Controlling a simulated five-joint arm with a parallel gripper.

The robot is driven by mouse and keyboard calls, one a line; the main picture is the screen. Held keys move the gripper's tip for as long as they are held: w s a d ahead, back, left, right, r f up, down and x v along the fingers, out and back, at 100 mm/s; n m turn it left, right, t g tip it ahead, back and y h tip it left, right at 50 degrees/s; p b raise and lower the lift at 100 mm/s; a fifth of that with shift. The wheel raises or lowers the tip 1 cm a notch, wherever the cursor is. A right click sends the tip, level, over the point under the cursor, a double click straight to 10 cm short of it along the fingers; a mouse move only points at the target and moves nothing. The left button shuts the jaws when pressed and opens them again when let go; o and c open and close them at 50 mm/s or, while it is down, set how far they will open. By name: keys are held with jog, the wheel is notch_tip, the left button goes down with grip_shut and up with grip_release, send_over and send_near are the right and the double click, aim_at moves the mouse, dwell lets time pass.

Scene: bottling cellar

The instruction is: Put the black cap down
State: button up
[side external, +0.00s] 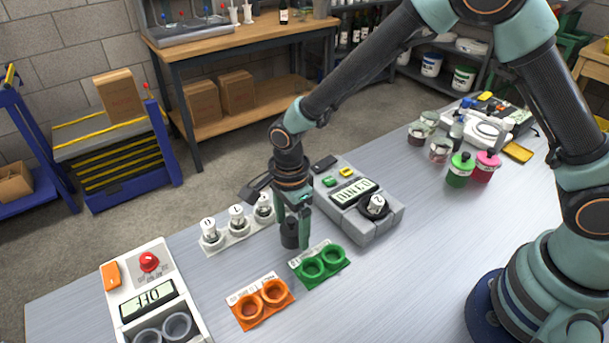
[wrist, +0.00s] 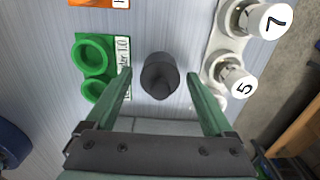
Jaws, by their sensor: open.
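The black cap (wrist: 160,76), a dark cylinder with a narrower knob, stands on the bench between my fingertips in the wrist view. Clear gaps show between it and both fingers. My gripper (wrist: 158,84) is open, its green fingers on either side of the cap. In the side view the cap (side external: 289,236) is partly hidden by my gripper (side external: 297,232), which points straight down at the bench. It stands between the green two-ring holder (side external: 322,262) and the white rack (side external: 229,239).
The white rack holds several numbered white-capped pieces. An orange two-ring holder (side external: 261,302) lies in front. A grey device with a display (side external: 357,200) stands close on the right, and a white device (side external: 150,290) on the left. Jars and green and pink bottles (side external: 460,170) stand farther right.

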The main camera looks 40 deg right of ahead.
aim_at(293, 218)
notch_tip(293, 218, up, 11)
jog(key=shift+r, duration=0.1)
jog(key=s+d+r+n+t, duration=0.2)
jog(key=s+d+r+n, duration=0.3)
jog(key=d+n, duration=0.4)
jog(key=s+d+r+n+t, duration=0.3)
jog(key=s+d+r+n, duration=0.1)
jog(key=d+r+n, duration=0.3)
jog(key=d+n, duration=0.2)
jog(key=d, duration=0.2)
jog(key=shift+s+t, duration=0.3)
jog(key=shift+s, duration=0.05)
